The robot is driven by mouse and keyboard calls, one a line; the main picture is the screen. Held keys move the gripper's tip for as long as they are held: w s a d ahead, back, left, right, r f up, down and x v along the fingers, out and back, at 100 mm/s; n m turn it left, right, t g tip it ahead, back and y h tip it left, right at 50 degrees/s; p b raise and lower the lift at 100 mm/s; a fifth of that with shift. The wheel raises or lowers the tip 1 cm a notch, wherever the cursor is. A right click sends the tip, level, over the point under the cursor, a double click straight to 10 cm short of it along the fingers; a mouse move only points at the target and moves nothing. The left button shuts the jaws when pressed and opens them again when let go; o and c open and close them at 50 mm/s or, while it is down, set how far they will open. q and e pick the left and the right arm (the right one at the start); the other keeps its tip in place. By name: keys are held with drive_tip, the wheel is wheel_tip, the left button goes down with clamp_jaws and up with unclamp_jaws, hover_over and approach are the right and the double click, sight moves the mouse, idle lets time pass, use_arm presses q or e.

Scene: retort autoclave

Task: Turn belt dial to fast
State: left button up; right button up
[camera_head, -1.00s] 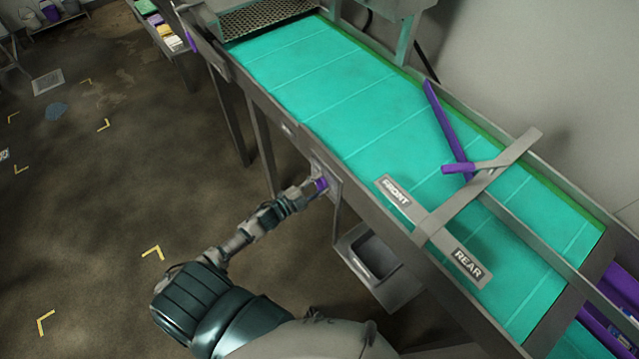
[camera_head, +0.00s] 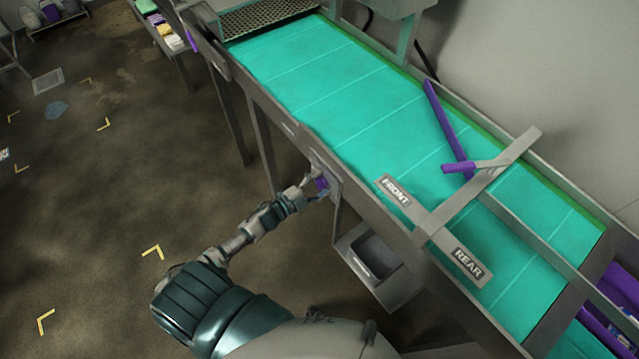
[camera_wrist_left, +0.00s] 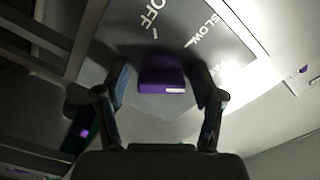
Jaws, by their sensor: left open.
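The purple belt dial (camera_head: 321,183) sits on a grey panel on the front side of the conveyor. My left gripper (camera_head: 316,185) is at the dial, with its arm reaching up from the lower left. In the left wrist view, the dial (camera_wrist_left: 162,74) stands between the two open fingers of my left gripper (camera_wrist_left: 160,88), with a gap visible on each side. The panel (camera_wrist_left: 150,45) carries the labels OFF and SLOW; a third label is washed out by glare. A pale mark shows on the dial's near face. My right gripper is in neither view.
The green conveyor belt (camera_head: 360,100) runs above the panel. A purple-handled diverter arm (camera_head: 447,124) and FRONT and REAR plates (camera_head: 467,262) lie across it. A grey open bin (camera_head: 375,258) hangs below right of the gripper.

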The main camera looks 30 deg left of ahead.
use_arm(q)
drive_tip(key=shift+s+a, duration=0.1)
drive_tip(key=v, duration=1.1)
drive_tip(key=shift+s, duration=0.4)
drive_tip(key=shift+a, duration=0.1)
drive_tip(key=s+a+f+n+g+y, duration=0.1)
drive_tip(key=s+f+n+g+y, duration=0.2)
drive_tip(key=f, duration=0.7)
drive_tip(key=s+a+f+n+g+y, duration=0.1)
drive_tip(key=s+f+n+y, duration=0.2)
drive_tip(key=f, duration=0.7)
drive_tip(key=s+a+f+n+g+y, duration=0.1)
drive_tip(key=s+f+n+g, duration=0.3)
drive_tip(key=f, duration=0.6)
drive_tip(key=s+d+f+n+g, duration=0.1)
drive_tip(key=s+d+f, duration=0.3)
drive_tip(key=s, duration=0.4)
drive_tip(key=s+d+f+n+g, duration=0.1)
drive_tip(key=s+d+f+g, duration=0.3)
drive_tip(key=s+f, duration=0.3)
drive_tip(key=s+d+f+n+g, duration=0.1)
drive_tip(key=s+d+f, duration=0.4)
drive_tip(key=s, duration=0.6)
drive_tip(key=shift+f+g, duration=0.4)
drive_tip(key=shift+g, duration=0.4)
